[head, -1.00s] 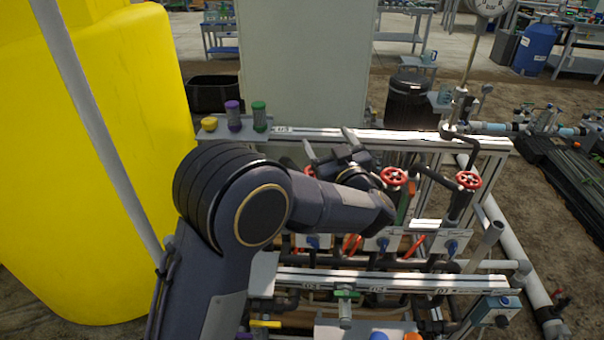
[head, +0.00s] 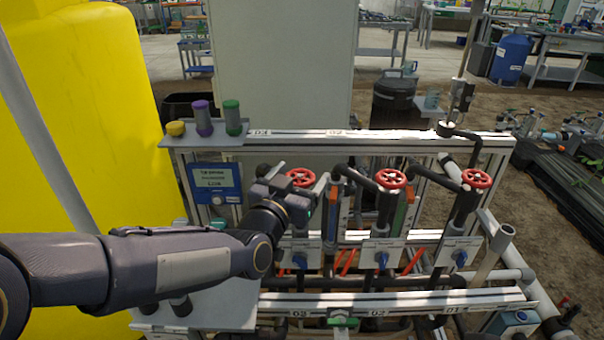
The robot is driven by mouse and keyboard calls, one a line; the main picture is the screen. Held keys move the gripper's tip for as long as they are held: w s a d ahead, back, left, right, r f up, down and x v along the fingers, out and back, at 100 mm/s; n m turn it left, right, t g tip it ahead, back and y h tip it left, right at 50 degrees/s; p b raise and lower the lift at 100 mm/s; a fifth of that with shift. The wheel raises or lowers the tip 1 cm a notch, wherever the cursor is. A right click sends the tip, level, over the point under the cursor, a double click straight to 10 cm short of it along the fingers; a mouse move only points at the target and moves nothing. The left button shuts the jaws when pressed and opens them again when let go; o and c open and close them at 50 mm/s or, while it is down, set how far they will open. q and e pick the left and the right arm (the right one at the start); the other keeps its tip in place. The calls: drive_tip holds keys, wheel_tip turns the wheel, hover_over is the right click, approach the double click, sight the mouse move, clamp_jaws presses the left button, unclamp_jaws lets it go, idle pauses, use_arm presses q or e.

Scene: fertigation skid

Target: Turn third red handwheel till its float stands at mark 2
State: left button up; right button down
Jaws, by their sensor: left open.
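Three red handwheels stand in a row on the skid: a left one (head: 300,177), a middle one (head: 391,179) and a right one (head: 476,179). Labels on the lower rail seem to run 03, 02, 01 from left to right, so the left wheel appears to be the third. My left gripper (head: 297,180) is open at the left wheel, with its fingers to either side in the picture. I cannot tell whether they touch it. An upright gauge tube (head: 343,212) shows right of this wheel; its float and marks are too small to read. My right gripper is not in view.
A blue-framed display box (head: 213,182) is left of my gripper. Purple, green and yellow-capped containers stand on a shelf (head: 190,139) at the back left. A large yellow tank (head: 110,100) fills the left side. Pipes and blue valve knobs (head: 381,259) lie below the wheels.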

use_arm(q)
drive_tip(key=shift+x, duration=0.9)
drive_tip(key=c, duration=1)
drive_tip(key=shift+r+n+t+y+p, duration=0.2)
drive_tip(key=shift+n+t+y+p, duration=0.1)
drive_tip(key=shift+n+y+p, duration=0.45)
drive_tip(key=shift+a+f+y, duration=0.1)
drive_tip(key=shift+y, duration=0.45)
drive_tip(key=shift+n, duration=0.25)
drive_tip(key=o, duration=1)
